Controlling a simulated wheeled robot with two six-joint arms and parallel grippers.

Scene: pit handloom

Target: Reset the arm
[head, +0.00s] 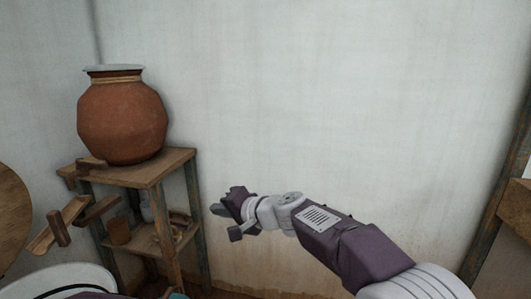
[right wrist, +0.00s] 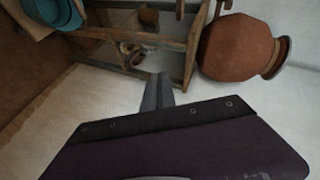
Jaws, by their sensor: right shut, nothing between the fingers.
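My right gripper (head: 219,209) is stretched out in the middle of the head view, in front of the pale wall and just right of the wooden shelf. It is shut and empty. In the right wrist view its closed fingers (right wrist: 157,92) point toward the shelf, apart from it as far as I can tell. My left gripper is not in view.
A clay pot (head: 122,120) stands on the wooden shelf (head: 150,168), with small items on its lower board. The pot also shows in the right wrist view (right wrist: 235,48). Wooden pieces (head: 59,229) are at left. A wooden frame (head: 490,235) is at right. The wall between is bare.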

